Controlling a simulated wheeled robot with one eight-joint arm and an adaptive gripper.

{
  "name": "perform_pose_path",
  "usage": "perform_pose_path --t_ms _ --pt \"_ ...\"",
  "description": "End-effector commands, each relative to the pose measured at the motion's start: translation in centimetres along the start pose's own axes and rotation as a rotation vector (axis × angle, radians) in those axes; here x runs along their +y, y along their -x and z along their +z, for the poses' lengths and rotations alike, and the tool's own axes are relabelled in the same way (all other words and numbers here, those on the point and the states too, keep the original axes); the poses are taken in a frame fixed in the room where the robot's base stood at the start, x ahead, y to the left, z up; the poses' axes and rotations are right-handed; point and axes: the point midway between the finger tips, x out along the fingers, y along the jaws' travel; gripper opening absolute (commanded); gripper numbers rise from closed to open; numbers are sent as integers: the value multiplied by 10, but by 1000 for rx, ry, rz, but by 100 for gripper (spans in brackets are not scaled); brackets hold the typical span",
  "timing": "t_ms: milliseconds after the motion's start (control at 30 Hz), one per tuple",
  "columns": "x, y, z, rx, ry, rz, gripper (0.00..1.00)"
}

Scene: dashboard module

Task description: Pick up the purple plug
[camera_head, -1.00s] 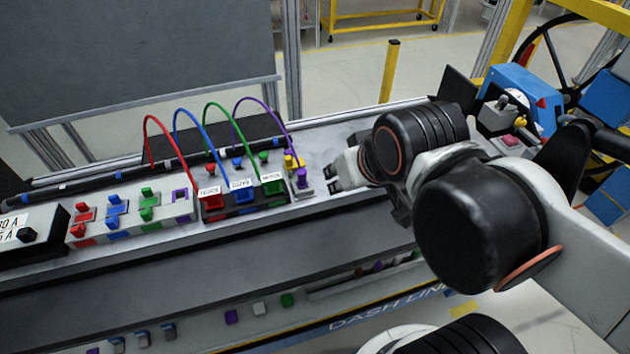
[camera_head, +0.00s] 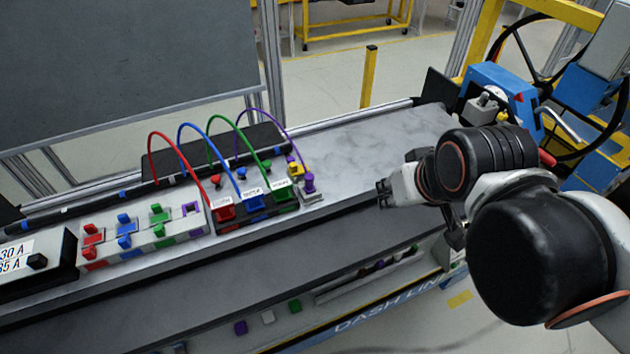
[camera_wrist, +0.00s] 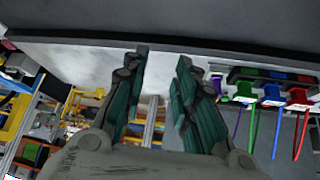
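The purple plug (camera_head: 309,183) stands upright in a small grey holder at the right end of the row of plugs, with a purple cable arching from its top to the back. It also shows, small and upside down, in the wrist view (camera_wrist: 217,86). My gripper (camera_head: 383,193) is to the right of the plug, clearly apart from it, over the bench's front part. In the wrist view my gripper's two fingers (camera_wrist: 158,95) are spread with nothing between them.
Red (camera_head: 224,212), blue (camera_head: 256,203) and green (camera_head: 284,194) plugs with cables stand left of the purple one. A yellow piece (camera_head: 296,169) sits just behind it. A purple-framed socket (camera_head: 192,209) is farther left. The bench top (camera_head: 370,140) to the right is clear.

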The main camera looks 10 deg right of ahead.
Motion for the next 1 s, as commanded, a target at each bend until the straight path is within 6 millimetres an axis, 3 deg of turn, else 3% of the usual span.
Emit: perform_pose_path --t_ms 367,600,1000 --pt "-9 13 -37 -81 144 -17 27" --pt "-22 21 -79 -181 327 -47 27" --pt "-56 11 -140 -379 703 -141 27"
